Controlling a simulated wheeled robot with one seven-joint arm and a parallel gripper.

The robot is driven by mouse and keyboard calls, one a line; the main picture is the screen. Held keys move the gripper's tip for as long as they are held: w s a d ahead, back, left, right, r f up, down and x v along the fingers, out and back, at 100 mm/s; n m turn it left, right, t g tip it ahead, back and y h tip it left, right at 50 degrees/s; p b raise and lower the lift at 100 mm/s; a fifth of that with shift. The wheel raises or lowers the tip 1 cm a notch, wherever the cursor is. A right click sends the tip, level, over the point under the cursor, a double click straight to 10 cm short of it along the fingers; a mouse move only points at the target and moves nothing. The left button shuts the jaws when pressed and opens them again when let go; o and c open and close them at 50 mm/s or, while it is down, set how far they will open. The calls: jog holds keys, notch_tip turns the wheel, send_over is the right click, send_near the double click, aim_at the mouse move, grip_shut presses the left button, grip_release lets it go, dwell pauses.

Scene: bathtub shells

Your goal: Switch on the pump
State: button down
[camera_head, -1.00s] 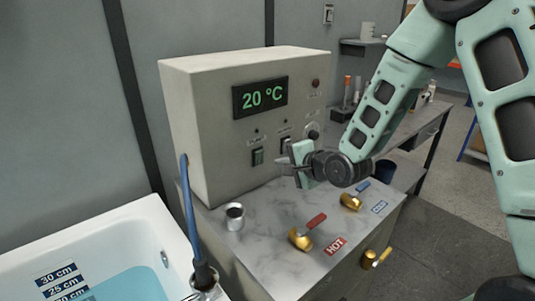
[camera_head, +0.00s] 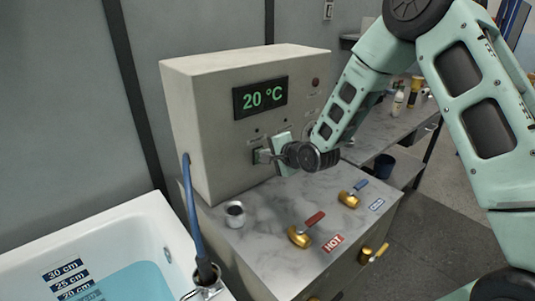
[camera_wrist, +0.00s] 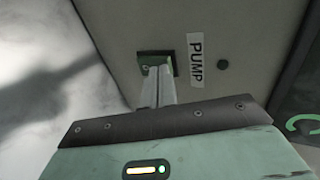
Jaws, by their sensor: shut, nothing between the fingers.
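The control box (camera_head: 190,130) stands on the marble-look counter and its green display (camera_head: 260,96) reads 20 °C. The pump switch (camera_head: 256,151) is on its front, below the display, partly covered by my gripper (camera_head: 264,156). In the wrist view the switch (camera_wrist: 172,57) sits beside the PUMP label (camera_wrist: 195,60), and my shut, empty fingers (camera_wrist: 155,72) reach its face. They look to be touching it or very close; I cannot tell which. The small round lamp (camera_wrist: 222,65) past the label looks dark. The switch's rocker position is hidden.
Red-handled (camera_head: 306,229) and blue-handled (camera_head: 352,193) brass valves stand on the counter (camera_head: 275,215), with a metal cup (camera_head: 235,214) at left. A bathtub (camera_head: 140,222) with water is at lower left. A side bench (camera_head: 385,140) stands behind my arm.

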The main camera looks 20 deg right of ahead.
jog(key=shift+w, duration=0.15)
jog(key=shift+r, duration=0.15)
jog(key=shift+r+p, duration=0.45)
jog(key=shift+r, duration=0.3)
